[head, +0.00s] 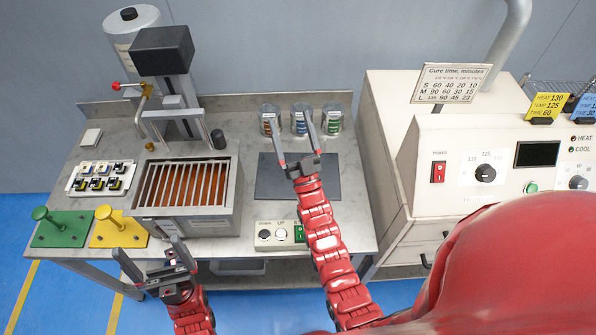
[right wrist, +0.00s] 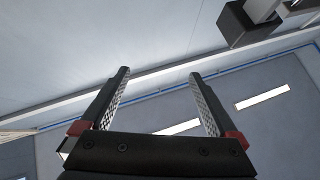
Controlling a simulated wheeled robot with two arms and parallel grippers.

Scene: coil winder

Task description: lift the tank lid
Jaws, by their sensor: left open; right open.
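A metal tank (head: 236,205) with orange-brown contents stands on the bench in the head view. A grid of light bars (head: 185,186) lies across its top; I cannot tell whether this is the lid, and no other lid is clear. My left gripper (head: 149,248) is open and empty, in front of the tank's lower left side at the bench's front edge, apart from the tank. My right gripper (head: 292,128) is open and empty, right of the tank and over the dark mat (head: 268,186). In the right wrist view its fingers (right wrist: 160,74) are apart with nothing between them.
A dark-headed column (head: 162,52) stands behind the tank. Green (head: 62,228) and yellow (head: 118,230) handled plates lie to its left, beside a tray of small parts (head: 72,190). Several cans (head: 334,119) stand at the back. A button box (head: 281,246) sits at the front; a cream machine (head: 400,140) stands right.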

